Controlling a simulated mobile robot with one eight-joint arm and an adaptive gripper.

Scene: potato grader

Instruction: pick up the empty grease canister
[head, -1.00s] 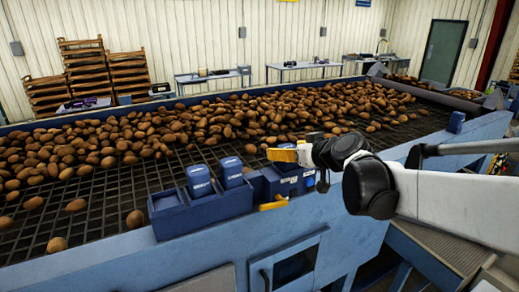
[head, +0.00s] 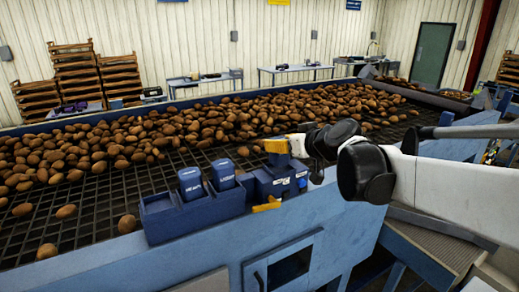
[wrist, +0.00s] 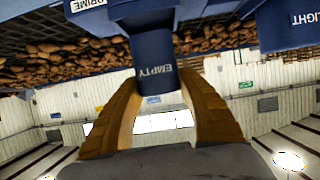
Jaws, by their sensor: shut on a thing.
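My gripper (head: 277,146) has yellow-brown fingers and is at the machine's near edge, just right of two upright blue canisters. In the wrist view its fingers (wrist: 158,100) are shut on a dark blue canister (wrist: 155,82) labelled EMPTY, one finger on each side. In the head view the held canister (head: 279,160) shows as a small blue part below the fingers, close above a blue housing (head: 275,185). I cannot tell whether it is clear of that housing. The two other canisters (head: 190,183) (head: 223,174) stand in a blue holder (head: 165,222) to the left.
The long grader bed (head: 90,212) behind carries many potatoes (head: 200,135). A yellow handle (head: 267,204) sticks out in front of the housing. Stacked wooden crates (head: 77,70) stand far left.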

